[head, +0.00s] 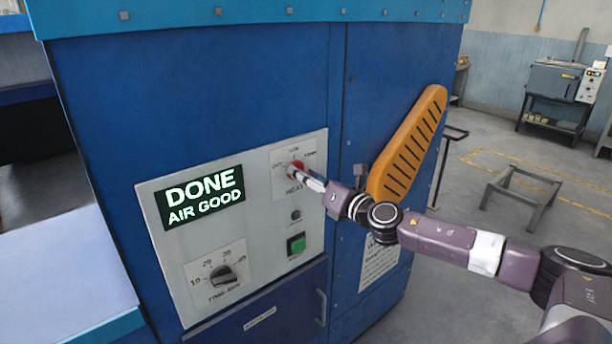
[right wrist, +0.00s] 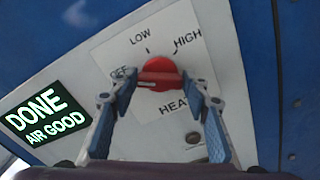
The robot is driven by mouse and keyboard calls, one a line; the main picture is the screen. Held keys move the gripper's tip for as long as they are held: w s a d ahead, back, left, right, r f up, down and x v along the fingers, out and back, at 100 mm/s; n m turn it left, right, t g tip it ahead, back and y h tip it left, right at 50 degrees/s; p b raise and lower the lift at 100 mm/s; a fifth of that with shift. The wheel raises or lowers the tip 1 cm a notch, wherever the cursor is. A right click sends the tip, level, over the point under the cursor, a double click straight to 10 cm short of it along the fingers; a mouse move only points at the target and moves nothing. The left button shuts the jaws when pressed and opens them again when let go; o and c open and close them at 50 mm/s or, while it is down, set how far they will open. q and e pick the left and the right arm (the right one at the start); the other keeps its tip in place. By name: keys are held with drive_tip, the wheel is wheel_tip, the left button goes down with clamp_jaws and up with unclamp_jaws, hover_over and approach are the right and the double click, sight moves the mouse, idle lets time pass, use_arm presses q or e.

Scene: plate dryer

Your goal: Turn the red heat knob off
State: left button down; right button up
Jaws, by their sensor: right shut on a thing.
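The red heat knob (head: 295,167) is on the white control panel of the blue dryer. In the right wrist view the knob (right wrist: 162,72) sits below the LOW and HIGH marks, and its raised bar lies about level, with one end toward the OFF mark (right wrist: 122,73). My right gripper (head: 304,178) reaches in from the right and is shut on the knob. In the right wrist view its fingers (right wrist: 160,84) stand on both sides of the knob. My left gripper is not in view.
A lit display (head: 204,197) reads DONE AIR GOOD. Below are a black time dial (head: 223,276) and a green button (head: 296,244). An orange slotted guard (head: 408,145) stands out at the right, close to my arm.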

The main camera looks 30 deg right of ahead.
drive_tip(key=o, duration=1.2)
drive_tip(key=shift+f, duration=0.1)
drive_tip(key=shift+c, duration=0.2)
drive_tip(key=s, duration=0.7)
drive_tip(key=shift+s+d, duration=0.2)
drive_tip(key=shift+d, duration=0.1)
